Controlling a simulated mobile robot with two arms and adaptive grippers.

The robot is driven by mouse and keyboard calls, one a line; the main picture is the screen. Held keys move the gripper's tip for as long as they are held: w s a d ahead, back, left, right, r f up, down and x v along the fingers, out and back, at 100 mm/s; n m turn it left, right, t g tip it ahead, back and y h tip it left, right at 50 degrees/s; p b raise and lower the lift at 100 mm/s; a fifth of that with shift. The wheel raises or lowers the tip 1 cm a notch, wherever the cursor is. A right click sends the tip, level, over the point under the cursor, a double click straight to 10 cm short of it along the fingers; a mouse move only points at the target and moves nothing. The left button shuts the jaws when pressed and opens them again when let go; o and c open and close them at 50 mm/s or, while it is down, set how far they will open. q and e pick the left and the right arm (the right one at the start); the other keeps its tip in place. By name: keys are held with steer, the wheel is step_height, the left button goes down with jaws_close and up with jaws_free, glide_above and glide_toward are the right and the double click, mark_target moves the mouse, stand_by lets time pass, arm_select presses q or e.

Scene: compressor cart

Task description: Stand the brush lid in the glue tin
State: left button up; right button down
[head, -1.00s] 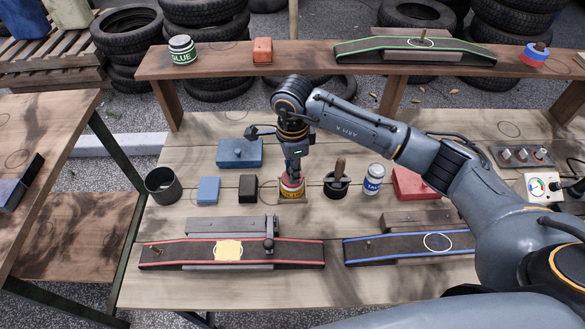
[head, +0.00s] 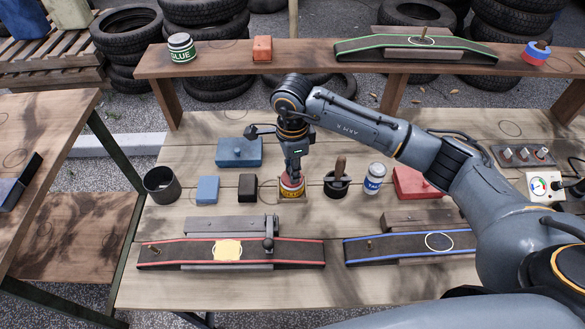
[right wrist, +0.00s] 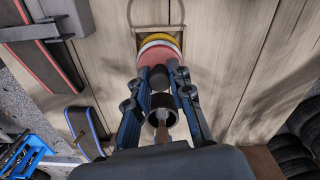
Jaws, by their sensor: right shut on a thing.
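I cannot tell whether the lid is fully seated; any bristles are hidden. My left gripper is not in view.
A black pot with a wooden handle (head: 337,184) stands close right of the tin, then a white-and-blue bottle (head: 374,180). A black block (head: 248,187) and a blue block (head: 208,189) are to the left. A red-edged strip (head: 180,254) lies in front.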

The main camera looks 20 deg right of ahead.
stand_by(0.3)
steer(key=c, duration=0.6)
jaws_free()
steer(key=shift+c, duration=0.2)
steer(key=shift+r, duration=0.15)
steer(key=shift+r+p, duration=1.75)
steer(key=shift+r, duration=1.65)
